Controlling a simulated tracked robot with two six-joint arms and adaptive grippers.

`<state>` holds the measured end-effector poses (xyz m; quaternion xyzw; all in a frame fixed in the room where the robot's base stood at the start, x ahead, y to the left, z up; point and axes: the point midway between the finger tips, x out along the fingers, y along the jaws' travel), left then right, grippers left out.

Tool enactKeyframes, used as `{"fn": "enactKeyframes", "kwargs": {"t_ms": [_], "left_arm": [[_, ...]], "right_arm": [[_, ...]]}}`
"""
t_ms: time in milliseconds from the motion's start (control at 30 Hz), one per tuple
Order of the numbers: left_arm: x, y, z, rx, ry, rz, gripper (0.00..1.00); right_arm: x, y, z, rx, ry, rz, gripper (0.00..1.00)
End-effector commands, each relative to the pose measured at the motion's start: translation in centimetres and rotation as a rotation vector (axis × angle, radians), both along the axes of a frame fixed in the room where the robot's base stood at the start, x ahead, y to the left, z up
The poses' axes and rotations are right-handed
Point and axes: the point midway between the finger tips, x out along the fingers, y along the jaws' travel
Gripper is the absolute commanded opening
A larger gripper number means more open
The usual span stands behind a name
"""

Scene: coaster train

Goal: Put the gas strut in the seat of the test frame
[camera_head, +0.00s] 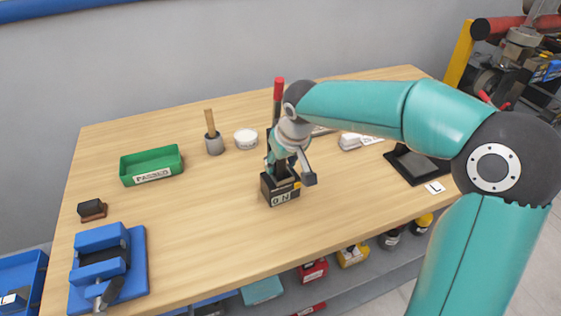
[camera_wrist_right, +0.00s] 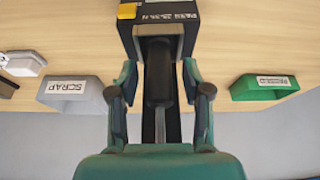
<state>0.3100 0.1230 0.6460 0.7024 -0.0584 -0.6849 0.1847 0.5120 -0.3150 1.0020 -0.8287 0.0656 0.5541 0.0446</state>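The test frame (camera_head: 280,197) is a black block with a "0 N" display and a dark upright with a red top (camera_head: 279,88), standing mid-table. My right gripper (camera_head: 283,163) is at the frame, just above its block. In the right wrist view the gripper (camera_wrist_right: 158,82) has its fingers spread, one on each side of the gas strut (camera_wrist_right: 158,70). The strut is a black cylinder with a silver rod. Gaps show between it and both fingers. Its black end meets the frame block (camera_wrist_right: 180,15); the exact contact in the seat is hidden. My left gripper is out of view.
A green PASSED bin (camera_head: 151,167), a wooden-handled tool in a grey holder (camera_head: 214,144) and a white round tub (camera_head: 246,139) stand behind left. A blue fixture (camera_head: 108,268) is at front left. A black stand (camera_head: 418,167) is at right. The grey SCRAP tray (camera_wrist_right: 72,92) is beside the frame.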

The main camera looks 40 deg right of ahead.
Motion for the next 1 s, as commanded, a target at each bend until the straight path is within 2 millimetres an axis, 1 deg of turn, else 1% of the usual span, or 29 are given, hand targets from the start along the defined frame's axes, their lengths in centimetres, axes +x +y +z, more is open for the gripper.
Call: {"fn": "enactKeyframes", "kwargs": {"t_ms": [233, 367, 467, 567, 800, 900, 1000], "left_arm": [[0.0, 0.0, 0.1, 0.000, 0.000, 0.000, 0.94], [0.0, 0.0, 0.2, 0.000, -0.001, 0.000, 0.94], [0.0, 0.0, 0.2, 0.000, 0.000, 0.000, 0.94], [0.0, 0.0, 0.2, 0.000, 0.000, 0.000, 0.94], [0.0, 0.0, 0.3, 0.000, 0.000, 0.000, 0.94], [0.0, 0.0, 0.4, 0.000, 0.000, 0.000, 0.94], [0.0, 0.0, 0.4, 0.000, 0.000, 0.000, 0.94]], "right_arm": [[0.0, 0.0, 0.1, 0.000, 0.000, 0.000, 0.49], [-0.1, 0.0, 0.6, 0.000, -0.001, -0.001, 0.49], [-0.5, 0.1, 1.7, 0.000, -0.004, -0.001, 0.49], [-1.2, 0.2, 3.4, 0.000, -0.005, -0.001, 0.49], [-3.1, 0.4, 8.0, 0.001, -0.006, -0.001, 0.49], [-3.7, 0.6, 9.5, 0.001, -0.003, -0.001, 0.49], [-4.2, 0.6, 10.5, 0.000, -0.002, -0.001, 0.49]]}}
